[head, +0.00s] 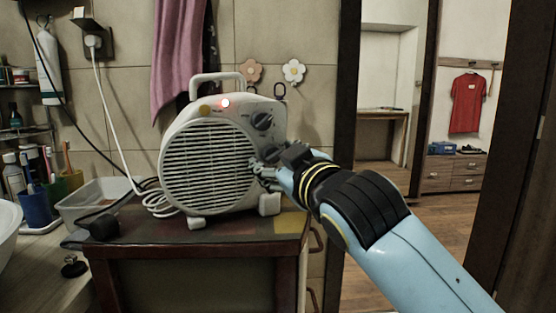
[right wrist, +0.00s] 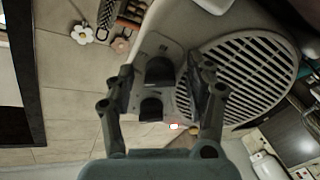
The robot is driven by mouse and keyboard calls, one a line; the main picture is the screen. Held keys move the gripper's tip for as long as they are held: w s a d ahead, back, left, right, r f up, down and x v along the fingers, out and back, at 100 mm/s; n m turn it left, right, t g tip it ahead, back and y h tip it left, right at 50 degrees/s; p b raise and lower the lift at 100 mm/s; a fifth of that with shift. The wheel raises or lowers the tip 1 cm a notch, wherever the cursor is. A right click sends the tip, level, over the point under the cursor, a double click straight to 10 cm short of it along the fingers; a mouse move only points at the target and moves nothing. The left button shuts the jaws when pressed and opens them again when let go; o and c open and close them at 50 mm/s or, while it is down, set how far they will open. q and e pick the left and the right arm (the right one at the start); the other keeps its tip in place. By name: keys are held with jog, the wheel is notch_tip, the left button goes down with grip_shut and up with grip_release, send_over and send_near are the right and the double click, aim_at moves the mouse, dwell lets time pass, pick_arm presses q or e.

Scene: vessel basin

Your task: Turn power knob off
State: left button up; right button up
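A pale grey fan heater (head: 208,165) with a round grille stands on a small cabinet. My right gripper (head: 264,172) is at the heater's right side, below the upper knob, and hides part of the panel. In the right wrist view its fingers (right wrist: 163,72) are spread apart, with two dark knobs between them in the picture. One knob (right wrist: 160,72) is level with the fingertips; the other (right wrist: 151,108) is nearer the lamp (right wrist: 174,126). Contact cannot be told. My left gripper is not in view.
The heater stands on a dark cabinet (head: 190,237). A white cable and plug (head: 94,42) run at the left, near a grey tub (head: 92,200) and cups. A purple towel (head: 178,60) hangs behind. A doorway opens at the right.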

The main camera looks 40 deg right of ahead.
grip_shut()
jog(key=shift+r+n+p, duration=0.15)
jog(key=shift+n+p, duration=0.45)
jog(key=shift+p, duration=0.3)
jog(key=shift+d+n+p, duration=0.1)
jog(key=shift+n+p, duration=4.05)
jog(key=shift+n, duration=0.25)
jog(key=shift+o, duration=0.2)
grip_release()
